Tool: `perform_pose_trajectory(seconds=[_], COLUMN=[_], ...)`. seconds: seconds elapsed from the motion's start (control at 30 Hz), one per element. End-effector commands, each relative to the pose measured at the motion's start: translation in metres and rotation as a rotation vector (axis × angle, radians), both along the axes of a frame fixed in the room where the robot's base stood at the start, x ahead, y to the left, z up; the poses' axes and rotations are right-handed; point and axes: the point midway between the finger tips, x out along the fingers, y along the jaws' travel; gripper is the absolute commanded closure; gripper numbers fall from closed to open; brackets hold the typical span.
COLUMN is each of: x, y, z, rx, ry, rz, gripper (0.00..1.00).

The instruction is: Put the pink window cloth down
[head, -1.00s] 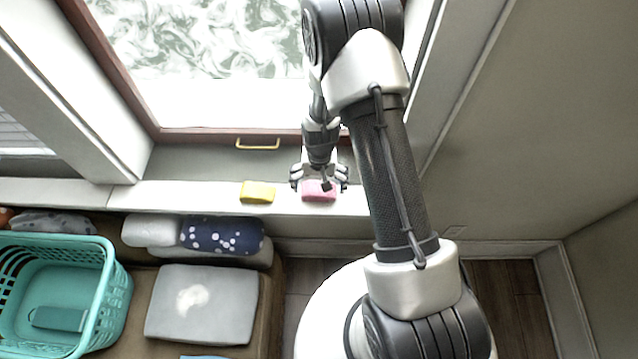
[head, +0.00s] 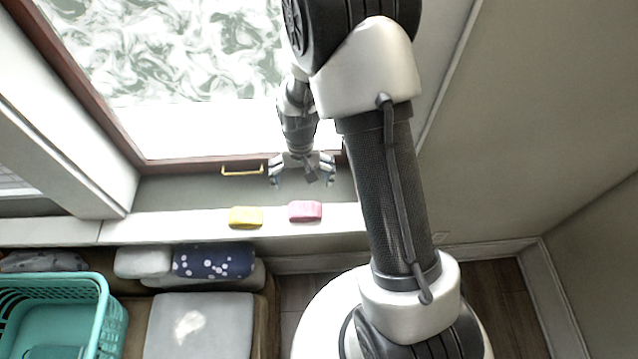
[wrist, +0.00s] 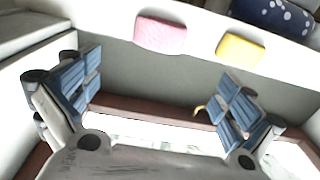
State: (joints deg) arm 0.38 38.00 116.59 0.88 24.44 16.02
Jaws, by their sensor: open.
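The pink window cloth (head: 305,211) lies on the white window sill, right of a yellow cloth. In the wrist view the pink cloth (wrist: 160,36) rests on the sill's edge beyond the fingers. My gripper (head: 302,178) is open and empty, above and behind the pink cloth on the window side, apart from it. In the wrist view my gripper's blue-padded fingers (wrist: 158,100) stand wide apart with nothing between them.
The yellow cloth (head: 246,217) lies left of the pink one on the sill (head: 170,224). A window with a brass handle (head: 242,171) is behind. A teal basket (head: 103,318), cushions (head: 213,260) and a grey pad (head: 236,325) are at lower left.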

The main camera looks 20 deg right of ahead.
Motion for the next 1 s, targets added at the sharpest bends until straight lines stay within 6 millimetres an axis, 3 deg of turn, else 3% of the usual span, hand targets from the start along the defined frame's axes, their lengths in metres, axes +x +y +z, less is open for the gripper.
perform_pose_trajectory(seconds=[0.1,0.27,0.4,0.5,0.63,0.8,1.0], x=[-0.002,-0.028,-0.064,-0.095,-0.139,-0.186,-0.212], y=[0.0,0.001,0.001,0.001,0.001,0.001,0.0], z=[0.058,0.141,0.201,0.234,0.266,0.286,0.29], rx=[-0.002,-0.009,-0.019,-0.028,-0.041,-0.059,-0.07], ry=[-0.057,-0.129,-0.193,-0.238,-0.295,-0.356,-0.387], rz=[0.031,0.088,0.138,0.173,0.218,0.264,0.29], gripper=[0.0,0.0,0.0,0.0,0.0,0.0,0.0])
